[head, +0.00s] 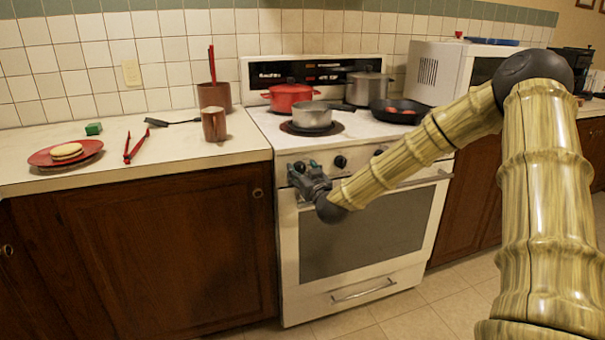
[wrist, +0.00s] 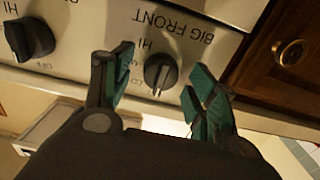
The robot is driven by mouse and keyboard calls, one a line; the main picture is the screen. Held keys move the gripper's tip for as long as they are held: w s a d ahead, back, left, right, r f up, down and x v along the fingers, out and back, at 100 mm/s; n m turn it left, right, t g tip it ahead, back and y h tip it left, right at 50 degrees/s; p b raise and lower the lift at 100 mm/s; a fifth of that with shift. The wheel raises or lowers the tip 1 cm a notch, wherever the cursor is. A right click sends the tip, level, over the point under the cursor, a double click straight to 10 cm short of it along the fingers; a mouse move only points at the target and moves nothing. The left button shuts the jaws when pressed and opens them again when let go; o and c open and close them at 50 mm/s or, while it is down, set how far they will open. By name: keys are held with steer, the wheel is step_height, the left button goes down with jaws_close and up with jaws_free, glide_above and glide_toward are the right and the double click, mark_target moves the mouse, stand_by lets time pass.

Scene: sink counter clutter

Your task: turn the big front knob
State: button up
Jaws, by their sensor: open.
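The big front knob (wrist: 160,72) is a dark round knob on the white stove panel, under upside-down "BIG FRONT" lettering in the wrist view. My gripper (wrist: 158,88) is open, with one teal-padded finger on each side of this knob. I see gaps between the fingers and the knob. In the head view my gripper (head: 303,172) is at the left end of the stove's front panel and hides the knob there.
Another knob (wrist: 30,38) sits to the left in the wrist view. The oven door handle (head: 415,180) runs below the panel. A saucepan (head: 312,115), red pot (head: 290,96) and skillet (head: 400,109) stand on the stovetop. A cabinet knob (wrist: 292,53) is at the right.

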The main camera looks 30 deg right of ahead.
steer(key=shift+w, duration=0.15)
steer(key=c, duration=1.1)
steer(key=shift+o, duration=0.2)
steer(key=shift+m, duration=0.7)
